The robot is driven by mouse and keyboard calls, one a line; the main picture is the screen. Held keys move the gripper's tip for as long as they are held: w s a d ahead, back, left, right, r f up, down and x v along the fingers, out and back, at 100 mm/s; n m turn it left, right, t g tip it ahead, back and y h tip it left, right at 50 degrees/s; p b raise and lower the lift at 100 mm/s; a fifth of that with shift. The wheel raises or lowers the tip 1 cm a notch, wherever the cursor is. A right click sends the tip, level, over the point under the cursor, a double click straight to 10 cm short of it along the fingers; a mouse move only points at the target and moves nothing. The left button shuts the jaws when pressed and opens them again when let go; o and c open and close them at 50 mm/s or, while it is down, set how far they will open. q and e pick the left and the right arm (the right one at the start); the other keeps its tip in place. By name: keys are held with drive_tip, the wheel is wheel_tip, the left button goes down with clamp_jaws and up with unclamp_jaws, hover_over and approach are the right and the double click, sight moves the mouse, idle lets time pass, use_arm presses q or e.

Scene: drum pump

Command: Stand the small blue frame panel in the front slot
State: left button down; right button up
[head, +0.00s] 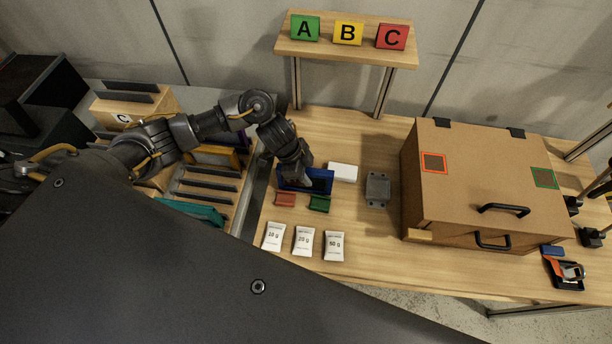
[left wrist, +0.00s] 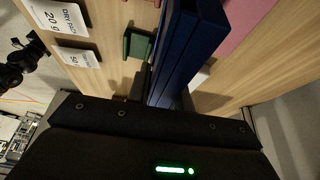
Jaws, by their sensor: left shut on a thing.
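The small blue frame panel (head: 318,187) is over the wooden table, just behind a red block and a green block. My left gripper (head: 303,174) is shut on it from above. In the left wrist view the blue frame panel (left wrist: 186,52) stands out from the jaws as long dark blue bars. The fingertips are mostly hidden there. Whether the panel touches the table is unclear. A rack with several dark slotted bars (head: 207,186) lies to the left, partly covered by my arm. A teal panel (head: 197,213) is at its near end.
A white box (head: 343,172) and a grey bracket (head: 377,189) are right of the panel. White packets (head: 304,241) lie in front. A large brown case (head: 485,185) fills the right. A lettered shelf (head: 345,52) stands behind. Dark parts at the right edge are unclear.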

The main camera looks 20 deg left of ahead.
use_arm(q)
drive_tip(key=shift+f, duration=0.75)
drive_tip(key=shift+f, duration=0.15)
drive_tip(key=c, duration=1.3)
unclamp_jaws()
drive_tip(key=shift+o, duration=0.2)
